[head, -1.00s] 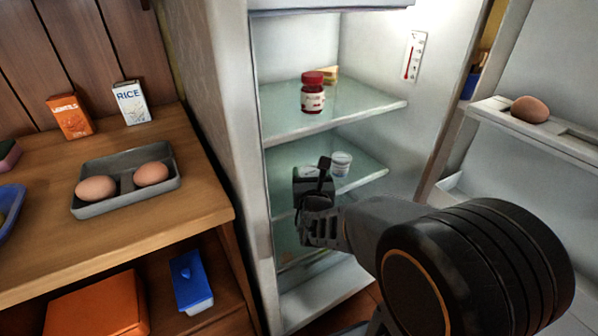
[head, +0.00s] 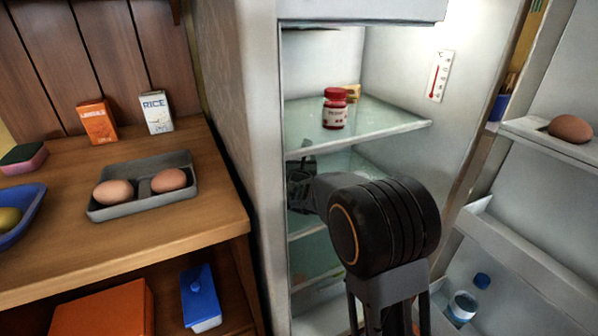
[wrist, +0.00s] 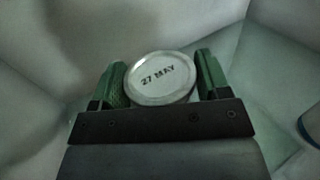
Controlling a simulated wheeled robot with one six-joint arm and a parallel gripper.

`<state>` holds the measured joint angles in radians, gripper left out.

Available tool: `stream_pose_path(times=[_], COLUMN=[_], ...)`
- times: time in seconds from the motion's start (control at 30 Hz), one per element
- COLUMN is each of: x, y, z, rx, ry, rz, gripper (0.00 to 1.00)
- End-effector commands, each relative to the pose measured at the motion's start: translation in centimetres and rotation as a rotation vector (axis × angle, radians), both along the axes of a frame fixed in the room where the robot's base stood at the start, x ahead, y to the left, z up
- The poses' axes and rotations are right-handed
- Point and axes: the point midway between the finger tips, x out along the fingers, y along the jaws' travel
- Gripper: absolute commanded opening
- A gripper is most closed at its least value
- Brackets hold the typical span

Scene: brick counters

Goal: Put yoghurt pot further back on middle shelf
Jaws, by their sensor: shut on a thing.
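The yoghurt pot (wrist: 161,80) shows in the wrist view as a round pale lid marked "27 MAY". It sits between the two green-padded fingers of my gripper (wrist: 162,66), which is shut on it. In the head view my gripper (head: 300,172) is inside the fridge at the level of the middle shelf (head: 350,163), near its left side. My arm hides the pot and much of that shelf there. I cannot tell whether the pot's base touches the shelf.
Part of a round pale object (wrist: 311,128) shows at the wrist view's right edge. The fridge's left wall (head: 240,150) is close to my gripper. The open door holds an egg (head: 570,129).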

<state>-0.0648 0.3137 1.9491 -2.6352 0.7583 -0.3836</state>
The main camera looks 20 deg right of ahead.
Motion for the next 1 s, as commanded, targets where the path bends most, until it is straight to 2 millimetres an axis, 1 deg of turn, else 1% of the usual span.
stream_pose_path(times=[0.17, 0.2, 0.3, 0.4, 0.67, 0.87, 0.9, 1.0], x=[1.0, 0.9, 0.9, 0.8, 0.8, 0.8, 0.8, 0.8], y=[0.3, 0.2, 0.2, 0.2, 0.2, 0.2, 0.2, 0.2], z=[-0.2, -1.1, -2.6, -3.6, -3.5, -4.0, -3.9, -3.8], rx=[0.002, 0.001, 0.0, 0.001, 0.001, 0.001, 0.001, 0.001], ry=[-0.001, 0.002, 0.001, 0.0, -0.001, -0.001, 0.0, 0.0], rz=[0.001, 0.001, 0.001, 0.001, 0.001, 0.001, 0.001, 0.001], gripper=[0.39, 0.39, 0.39, 0.39, 0.39, 0.39, 0.73, 0.83])
